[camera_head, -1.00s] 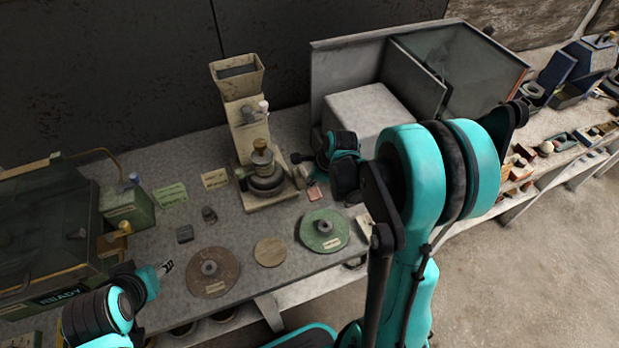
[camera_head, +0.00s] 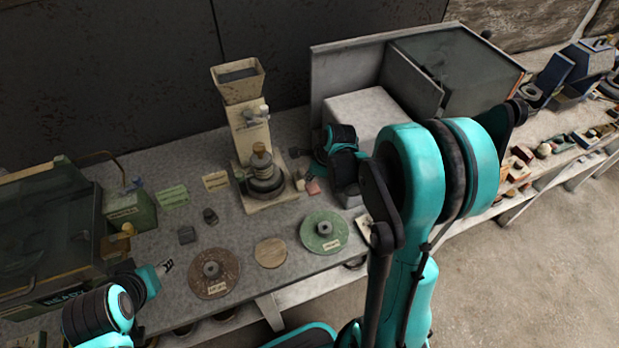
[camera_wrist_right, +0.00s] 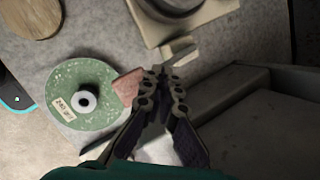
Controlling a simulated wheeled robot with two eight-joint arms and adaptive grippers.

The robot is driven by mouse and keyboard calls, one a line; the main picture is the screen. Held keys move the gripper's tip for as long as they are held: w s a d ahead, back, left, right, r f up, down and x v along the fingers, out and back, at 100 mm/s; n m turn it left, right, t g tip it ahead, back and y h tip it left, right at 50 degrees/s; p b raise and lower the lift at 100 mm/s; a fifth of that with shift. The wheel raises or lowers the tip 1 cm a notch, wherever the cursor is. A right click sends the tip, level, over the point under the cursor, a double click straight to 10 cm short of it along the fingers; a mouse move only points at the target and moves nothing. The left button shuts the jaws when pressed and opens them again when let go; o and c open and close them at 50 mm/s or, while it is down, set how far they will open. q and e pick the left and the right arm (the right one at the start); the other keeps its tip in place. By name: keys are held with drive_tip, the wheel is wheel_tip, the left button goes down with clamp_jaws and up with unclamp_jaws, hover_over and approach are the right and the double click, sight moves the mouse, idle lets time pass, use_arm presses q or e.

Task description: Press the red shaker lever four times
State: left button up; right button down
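The beige machine (camera_head: 244,133) with a hopper on top stands at the back of the bench, with a dark round base and brass-coloured top part in front. A small flat pinkish-red piece (camera_head: 313,187) lies just right of its base; it also shows in the right wrist view (camera_wrist_right: 128,84). I cannot tell for sure whether this is the lever. A pale block-like piece (camera_wrist_right: 180,51) is beside the base. My right gripper (camera_wrist_right: 163,70) has its fingertips together, over the bench between the red piece and the pale piece; contact is unclear. My left gripper (camera_head: 165,267) is at lower left, small, above the bench.
A green disc (camera_head: 338,236), a wooden disc (camera_head: 270,263) and a brown disc (camera_head: 227,283) lie along the front. A pale box (camera_head: 365,108) in a grey enclosure stands right of the machine. A green box (camera_head: 140,212) is at left.

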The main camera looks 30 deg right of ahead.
drive_tip(key=shift+w+r+p, duration=0.35)
drive_tip(key=shift+r+p, duration=0.1)
drive_tip(key=shift+r, duration=0.45)
drive_tip(key=shift+w+d+r+p, duration=0.1)
drive_tip(key=shift+w+r+p, duration=0.35)
drive_tip(key=shift+r, duration=0.3)
drive_tip(key=shift+w+a+r+p, duration=0.1)
drive_tip(key=shift+w+r+p, duration=0.1)
drive_tip(key=shift+r+p, duration=0.5)
drive_tip(key=shift+w+d+r+p, duration=0.1)
drive_tip(key=shift+w+r+p, duration=0.3)
drive_tip(key=shift+r, duration=0.4)
drive_tip(key=r+p, duration=0.1)
drive_tip(key=p, duration=0.1)
drive_tip(key=w+r+p, duration=0.1)
drive_tip(key=p, duration=0.1)
drive_tip(key=r+p, duration=0.1)
drive_tip(key=p, duration=0.1)
drive_tip(key=shift+w+r, duration=0.25)
drive_tip(key=shift+f, duration=0.1)
